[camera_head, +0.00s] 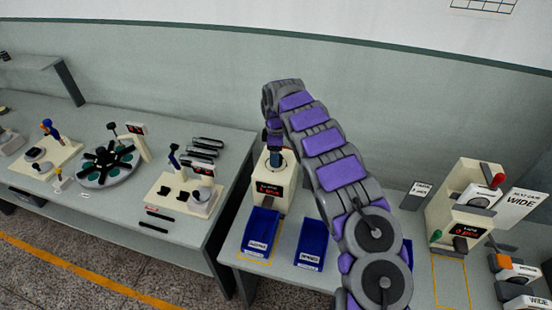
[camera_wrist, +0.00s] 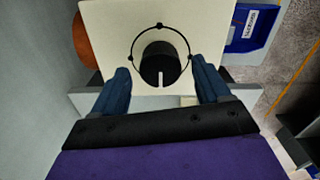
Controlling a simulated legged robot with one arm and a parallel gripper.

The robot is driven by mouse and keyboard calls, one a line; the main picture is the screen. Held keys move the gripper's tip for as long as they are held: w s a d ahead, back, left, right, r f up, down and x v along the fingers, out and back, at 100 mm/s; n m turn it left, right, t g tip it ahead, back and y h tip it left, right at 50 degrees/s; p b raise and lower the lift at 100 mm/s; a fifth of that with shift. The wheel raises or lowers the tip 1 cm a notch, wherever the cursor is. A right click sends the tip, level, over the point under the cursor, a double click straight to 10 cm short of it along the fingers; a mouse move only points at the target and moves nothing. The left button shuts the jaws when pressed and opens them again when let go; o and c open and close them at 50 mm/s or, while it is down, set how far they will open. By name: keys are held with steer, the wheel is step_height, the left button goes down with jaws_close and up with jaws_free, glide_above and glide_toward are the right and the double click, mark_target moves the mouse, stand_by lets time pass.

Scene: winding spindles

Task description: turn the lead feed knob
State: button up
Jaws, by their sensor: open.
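The knob (camera_wrist: 160,66) is black and round with a white pointer line, on the cream top panel (camera_wrist: 120,20) of a machine. The pointer faces the bottom of the wrist view. A thin ring with small dots surrounds the knob. My gripper (camera_wrist: 161,74) is open, with one blue finger on each side of the knob and gaps visible between fingers and knob. In the head view my gripper (camera_head: 273,140) is over the cream machine (camera_head: 283,197) with a red display; my arm comes down from the right, and the knob is hidden there.
Blue bins (camera_head: 261,232) stand in front of the machine. An orange round part (camera_wrist: 84,40) shows left of the panel. A bench (camera_head: 235,148) with a round dial fixture (camera_head: 105,165) is at left. Another cream machine (camera_head: 465,205) with a WIDE sign (camera_head: 519,206) is at right.

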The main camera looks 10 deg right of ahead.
steer(key=shift+f, duration=1.25)
steer(key=shift+c, duration=0.2)
steer(key=c, duration=1)
steer(key=shift+r, duration=0.1)
steer(key=shift+m, duration=0.4)
